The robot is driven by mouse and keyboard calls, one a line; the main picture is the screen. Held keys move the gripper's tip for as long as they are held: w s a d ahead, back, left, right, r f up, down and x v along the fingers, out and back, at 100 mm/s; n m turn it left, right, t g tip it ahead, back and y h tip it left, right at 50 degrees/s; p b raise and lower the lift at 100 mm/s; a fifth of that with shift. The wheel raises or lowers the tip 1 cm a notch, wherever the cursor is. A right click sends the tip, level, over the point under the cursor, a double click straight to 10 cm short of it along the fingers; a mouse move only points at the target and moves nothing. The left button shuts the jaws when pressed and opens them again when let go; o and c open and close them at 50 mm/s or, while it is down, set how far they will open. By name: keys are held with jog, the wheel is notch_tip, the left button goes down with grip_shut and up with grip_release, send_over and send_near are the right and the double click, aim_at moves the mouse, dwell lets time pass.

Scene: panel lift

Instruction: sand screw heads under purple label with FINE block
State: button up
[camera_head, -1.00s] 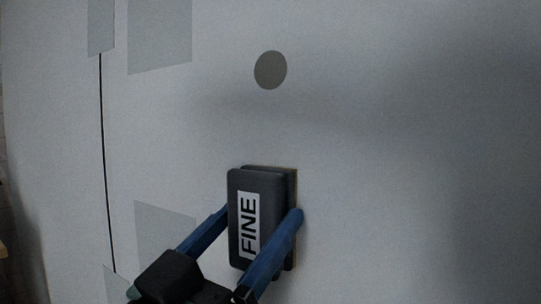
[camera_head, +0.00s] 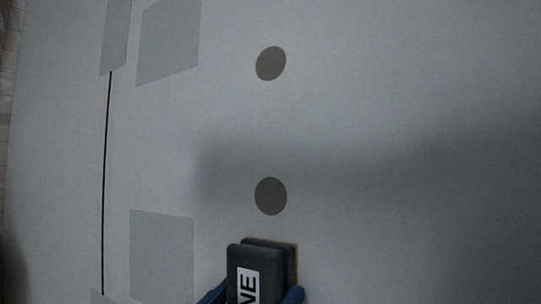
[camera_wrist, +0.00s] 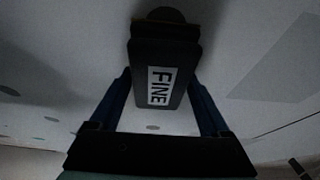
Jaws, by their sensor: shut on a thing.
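The dark grey FINE block (camera_head: 246,270) with its white label is at the bottom edge of the head view, its lower part cut off. My gripper (camera_head: 254,294) is shut on it, with a blue finger on each side. The block's far face is close to the pale panel (camera_head: 400,90); I cannot tell whether it touches. Two round grey-brown spots, an upper one (camera_head: 271,63) and a lower one (camera_head: 271,196), sit above the block. The wrist view also shows the block (camera_wrist: 160,55), with a dark round spot (camera_wrist: 166,14) partly behind its end. No purple label shows.
Grey patches, one upper (camera_head: 168,42) and one lower (camera_head: 162,255), lie left of the spots. A thin black seam (camera_head: 106,180) runs down the panel's left. Several more round spots (camera_wrist: 51,119) show in the wrist view. The panel between the two spots is clear.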

notch_tip(320, 180, down, 8)
jog(key=b, duration=0.6)
jog(key=shift+r, duration=0.15)
jog(key=shift+s+a, duration=0.1)
jog(key=shift+s, duration=0.05)
jog(key=s+a+b, duration=0.1)
jog(key=s+a, duration=0.3)
jog(key=s, duration=0.1)
jog(key=shift+s, duration=0.25)
dwell(0.6)
